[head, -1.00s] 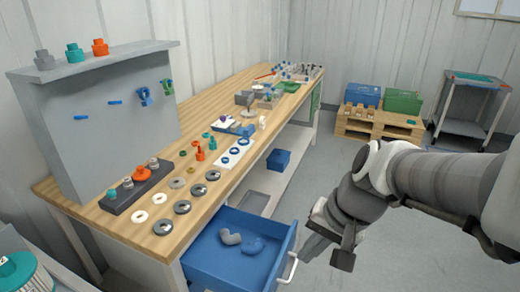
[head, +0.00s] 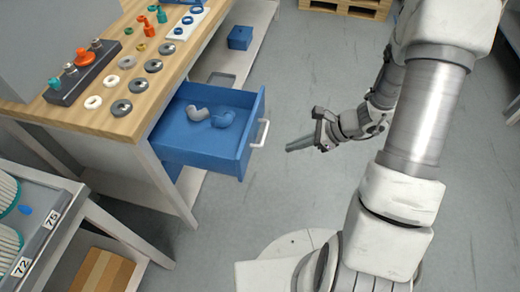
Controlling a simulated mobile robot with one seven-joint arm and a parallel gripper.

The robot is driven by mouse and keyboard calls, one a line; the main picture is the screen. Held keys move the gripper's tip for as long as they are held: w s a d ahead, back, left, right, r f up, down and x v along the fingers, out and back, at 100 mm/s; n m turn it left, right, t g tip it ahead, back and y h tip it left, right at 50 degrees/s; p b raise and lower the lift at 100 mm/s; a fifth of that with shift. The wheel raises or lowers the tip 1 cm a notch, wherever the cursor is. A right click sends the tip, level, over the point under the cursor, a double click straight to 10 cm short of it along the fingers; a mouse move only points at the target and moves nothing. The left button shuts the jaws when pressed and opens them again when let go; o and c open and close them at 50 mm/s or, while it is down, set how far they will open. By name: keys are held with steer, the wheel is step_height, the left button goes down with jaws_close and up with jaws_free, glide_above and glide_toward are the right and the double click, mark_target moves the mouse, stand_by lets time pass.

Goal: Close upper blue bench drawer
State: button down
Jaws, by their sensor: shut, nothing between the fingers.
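The upper blue bench drawer (head: 203,157) stands pulled out from the wooden-topped bench (head: 130,122) in the head view. A grey curved piece (head: 197,113) and a blue curved piece (head: 223,119) lie inside it. Its white handle (head: 261,133) is on the front face, toward the right. My gripper (head: 290,148) is shut and empty. It points left toward the drawer front, and in the picture a gap of floor shows between its tips and the handle.
A small blue box (head: 240,37) sits on the bench's lower shelf. A cart (head: 75,205) with numbered labels stands at the lower left. Grey floor (head: 330,75) is open right of the drawer. A wooden pallet (head: 345,8) is at the top.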

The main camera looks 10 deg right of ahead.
steer(key=b, duration=0.3)
glide_toward(247, 157)
steer(key=shift+x, duration=3.05)
steer(key=shift+w+d, duration=0.1)
steer(key=shift+d, duration=0.05)
steer(key=w+a+b, duration=0.1)
steer(key=w+a, duration=0.2)
steer(key=a, duration=0.6)
steer(key=w+a+b, duration=0.1)
steer(key=w+a, duration=0.2)
steer(key=a, duration=0.6)
steer(key=w+a+b, duration=0.2)
steer(key=w+a, duration=0.1)
steer(key=a, duration=0.6)
steer(key=shift+w, duration=0.4)
steer(key=shift+w+a, duration=0.1)
steer(key=shift+a, duration=0.15)
steer(key=shift+a+r, duration=0.1)
steer(key=shift+r, duration=0.05)
